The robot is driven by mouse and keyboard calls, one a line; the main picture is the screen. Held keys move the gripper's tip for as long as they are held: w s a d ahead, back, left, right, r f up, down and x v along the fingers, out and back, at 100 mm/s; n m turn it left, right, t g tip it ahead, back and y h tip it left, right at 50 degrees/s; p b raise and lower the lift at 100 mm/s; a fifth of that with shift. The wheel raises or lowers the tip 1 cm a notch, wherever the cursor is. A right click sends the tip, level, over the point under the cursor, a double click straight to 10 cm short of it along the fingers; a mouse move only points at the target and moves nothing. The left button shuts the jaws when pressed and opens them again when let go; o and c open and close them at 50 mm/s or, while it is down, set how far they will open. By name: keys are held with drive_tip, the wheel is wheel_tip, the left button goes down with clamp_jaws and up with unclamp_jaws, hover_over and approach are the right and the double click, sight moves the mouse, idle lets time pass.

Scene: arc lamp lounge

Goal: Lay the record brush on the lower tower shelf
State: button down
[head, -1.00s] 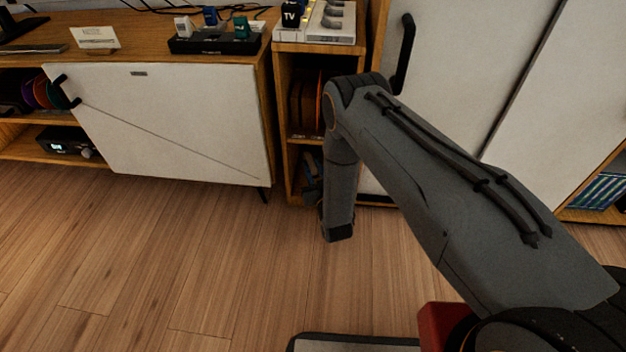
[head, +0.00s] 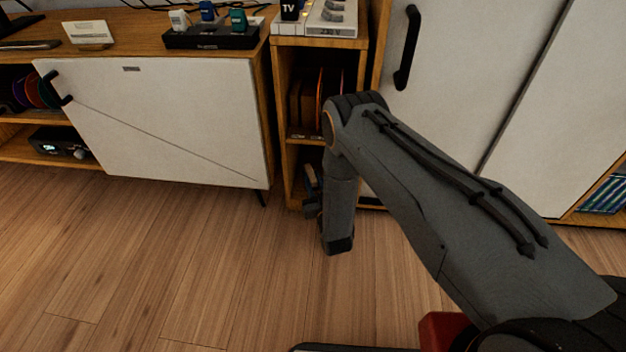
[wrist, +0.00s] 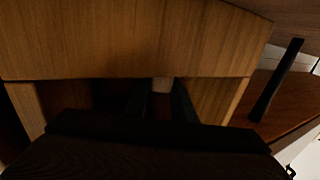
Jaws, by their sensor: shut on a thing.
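My gripper (wrist: 162,103) is shut on a small pale thing (wrist: 163,85), which I take to be the record brush; only a bit of it shows between the dark fingers. In the wrist view the fingers reach into a dark opening under a wooden board (wrist: 125,40). In the head view my gripper (head: 312,196) is at the lower opening of the narrow wooden tower (head: 282,100), mostly hidden by my arm. The lower tower shelf is in shadow and largely hidden. I cannot tell whether the brush touches it.
The upper tower compartment holds upright records (head: 308,105). A white-doored sideboard (head: 160,120) stands to the left, a white cabinet with a black handle (head: 407,48) to the right. The wooden floor (head: 150,255) in front is clear.

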drive_tip(key=shift+f, duration=0.4)
drive_tip(key=c, duration=1.5)
unclamp_jaws()
drive_tip(key=shift+b, duration=0.3)
drive_tip(key=shift+r, duration=0.1)
drive_tip(key=shift+r+p, duration=0.2)
drive_tip(key=shift+p, duration=0.15)
drive_tip(key=p+v, duration=0.5)
drive_tip(key=v, duration=0.7)
drive_tip(key=shift+r, duration=0.2)
